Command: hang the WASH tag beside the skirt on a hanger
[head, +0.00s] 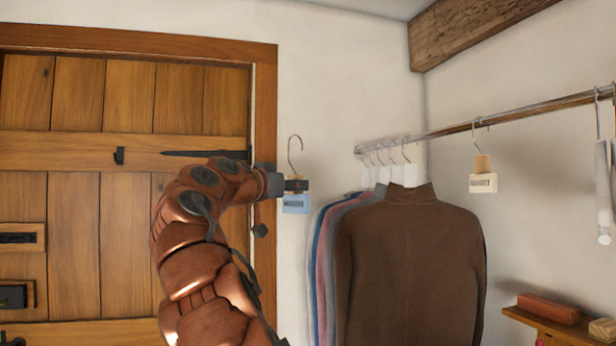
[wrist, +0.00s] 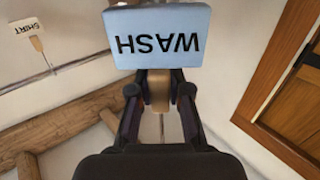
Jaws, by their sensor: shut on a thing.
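My gripper (head: 296,185) is shut on the WASH tag. The WASH tag (head: 296,204) is a pale blue block with a wooden neck and a metal hook (head: 295,155) pointing up. It is held in the air in front of the white wall, left of the rail's end. In the wrist view the tag (wrist: 158,38) shows black lettering upside down, and my gripper's fingers (wrist: 160,95) close on its neck. The rail (head: 510,110) runs to the right. A cream tag (head: 483,183) hangs on it; its small lettering is hard to read. I cannot identify a skirt.
Several garments hang close together at the rail's left end, with a brown one (head: 410,265) in front. A pale object (head: 603,190) hangs at the right edge. The rail is bare beside the cream tag. A wooden shelf (head: 560,330) stands below. A wooden door (head: 75,200) is left.

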